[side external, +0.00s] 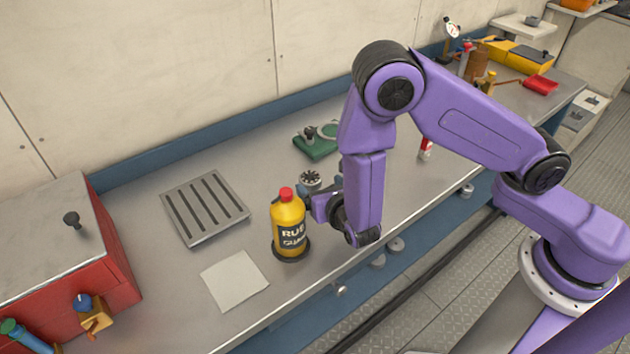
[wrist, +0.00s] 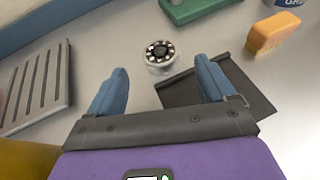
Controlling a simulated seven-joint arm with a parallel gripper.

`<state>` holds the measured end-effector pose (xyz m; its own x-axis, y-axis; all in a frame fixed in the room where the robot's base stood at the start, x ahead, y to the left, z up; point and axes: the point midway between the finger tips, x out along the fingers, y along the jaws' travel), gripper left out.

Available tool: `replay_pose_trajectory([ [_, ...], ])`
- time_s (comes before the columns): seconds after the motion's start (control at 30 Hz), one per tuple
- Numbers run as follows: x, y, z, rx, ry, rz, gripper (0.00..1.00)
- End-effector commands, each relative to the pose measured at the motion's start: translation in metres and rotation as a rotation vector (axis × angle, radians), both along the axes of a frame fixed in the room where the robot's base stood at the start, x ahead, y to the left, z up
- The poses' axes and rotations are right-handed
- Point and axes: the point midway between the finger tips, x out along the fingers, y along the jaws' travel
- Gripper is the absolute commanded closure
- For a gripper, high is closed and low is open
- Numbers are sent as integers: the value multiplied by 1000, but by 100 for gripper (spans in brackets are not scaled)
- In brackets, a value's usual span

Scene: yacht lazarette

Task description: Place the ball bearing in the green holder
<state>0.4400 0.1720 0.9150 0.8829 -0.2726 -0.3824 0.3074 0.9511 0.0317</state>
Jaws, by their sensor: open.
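The ball bearing (side external: 311,178) is a round metal ring with balls around a dark centre. It lies on the grey bench, and in the wrist view (wrist: 160,54) it sits just beyond the space between my fingertips. My gripper (wrist: 160,70) is open and empty, with its two blue fingers apart; in the side view it is low over the bench beside the bearing, partly hidden by the yellow bottle and my wrist. The green holder (side external: 316,149) stands farther back on the bench, with upright parts on it. Its edge shows at the top of the wrist view (wrist: 200,9).
A yellow bottle (side external: 288,229) with a red cap stands close to my gripper. A slotted metal plate (side external: 205,207), a pale square sheet (side external: 235,281) and a red box (side external: 115,260) lie left. An orange block (wrist: 272,33) and dark flat sheet (wrist: 250,92) are right of the bearing.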

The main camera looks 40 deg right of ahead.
Motion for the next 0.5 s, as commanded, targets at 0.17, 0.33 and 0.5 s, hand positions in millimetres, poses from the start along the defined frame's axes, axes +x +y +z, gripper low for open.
replay_pose_trajectory([
  [0.17, -29, 10, 13, 0, 0, 4, 17],
  [0.33, -46, 15, 20, 1, 1, 1, 17],
  [0.5, -52, 16, 22, 0, 1, 0, 17],
])
